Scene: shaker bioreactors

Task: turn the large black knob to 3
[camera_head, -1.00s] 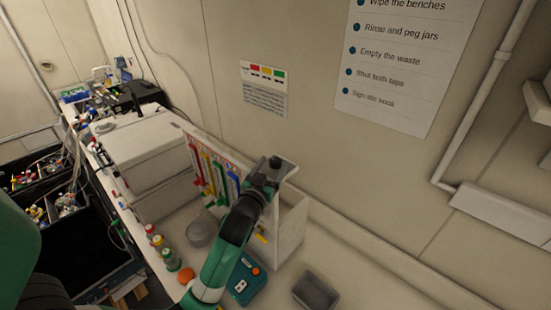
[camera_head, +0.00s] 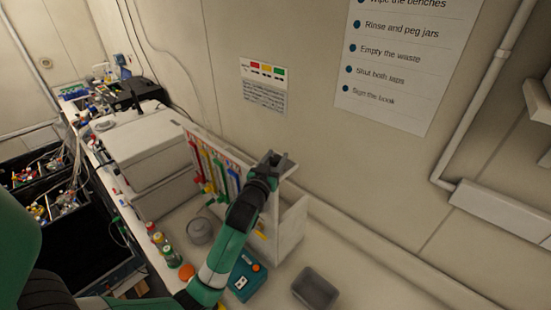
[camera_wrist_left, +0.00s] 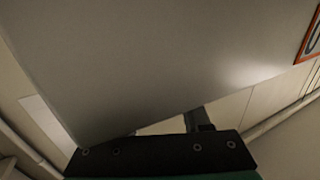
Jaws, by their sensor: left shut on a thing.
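I cannot make out the large black knob or its scale in either view. My left gripper (camera_head: 277,160) is at the top of the white upright panel unit (camera_head: 292,225), by its upper right part. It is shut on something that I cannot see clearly. In the left wrist view a plain grey plate (camera_wrist_left: 160,60) fills most of the picture and covers part of the gripper. One dark finger (camera_wrist_left: 198,118) shows at the plate's lower edge; the other is hidden. My right gripper is not in view.
The panel's front carries coloured strips (camera_head: 213,168). A grey pot (camera_head: 200,231), a teal box (camera_head: 247,277), an orange ball (camera_head: 187,272) and a grey tray (camera_head: 315,289) lie close by. A large white box (camera_head: 150,150) stands to the left. The wall is behind.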

